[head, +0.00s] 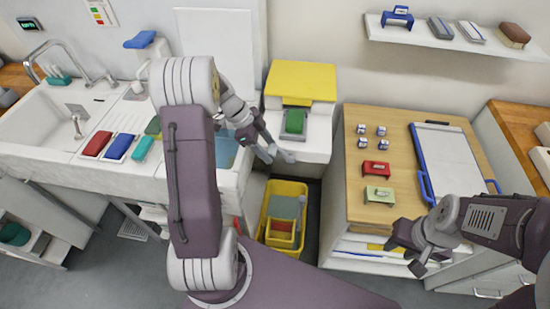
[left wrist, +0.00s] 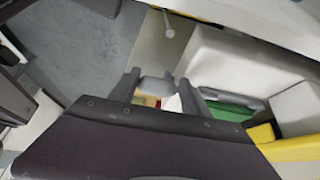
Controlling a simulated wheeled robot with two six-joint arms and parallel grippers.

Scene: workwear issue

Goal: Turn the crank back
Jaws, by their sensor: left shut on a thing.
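A white machine (head: 305,130) with a yellow top (head: 302,80) and a green item (head: 295,121) in its front stands between the sink and the wooden counter. My left gripper (head: 277,155) is at the machine's front left, low beside its white body. It is shut on a light grey part there, which I take as the crank (head: 287,156); the fingers hide much of it. In the left wrist view a grey piece (left wrist: 155,87) shows between the fingers, with the green item to the right. My right gripper (head: 408,260) is apart and empty, its fingers spread, in front of the wooden counter.
A yellow bin (head: 264,228) with grey and red things stands on the floor below the machine. The wooden counter (head: 372,150) holds small blocks and a clipboard (head: 447,160). Coloured folded pieces lie by the sink (head: 40,110) at left.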

